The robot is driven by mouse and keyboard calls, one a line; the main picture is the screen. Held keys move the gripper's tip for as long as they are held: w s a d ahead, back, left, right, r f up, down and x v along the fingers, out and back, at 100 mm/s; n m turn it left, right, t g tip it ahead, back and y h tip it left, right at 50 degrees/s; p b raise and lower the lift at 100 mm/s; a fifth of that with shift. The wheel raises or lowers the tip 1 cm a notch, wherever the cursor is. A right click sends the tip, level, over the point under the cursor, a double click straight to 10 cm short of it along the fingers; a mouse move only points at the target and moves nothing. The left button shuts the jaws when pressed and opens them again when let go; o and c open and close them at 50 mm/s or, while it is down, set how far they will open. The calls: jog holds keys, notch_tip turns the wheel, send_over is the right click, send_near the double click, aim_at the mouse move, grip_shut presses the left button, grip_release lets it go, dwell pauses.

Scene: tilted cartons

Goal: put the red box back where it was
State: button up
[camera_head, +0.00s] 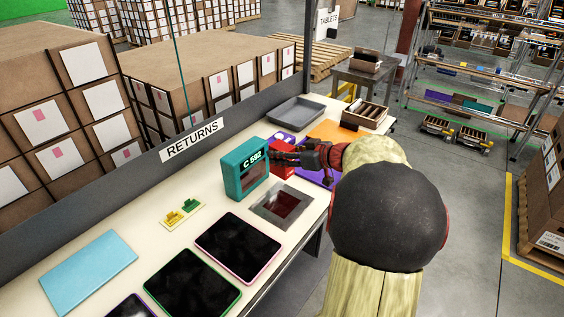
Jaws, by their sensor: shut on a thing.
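The red box (282,172) is on or just above the white table, right of the teal case marked C 592 (240,182). My gripper (285,155) reaches in from the right and is shut on the red box. The fingers and arm hide part of the box. I cannot tell whether its underside touches the table.
A purple item (318,172) and an orange sheet (328,130) lie near my gripper. A grey tray (297,111) and a wooden divided box (365,115) stand behind. A grey frame (267,205) and black tablets (238,248) lie in front. The RETURNS barrier (150,163) edges the table's left.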

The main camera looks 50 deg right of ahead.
jog(key=shift+r, duration=0.95)
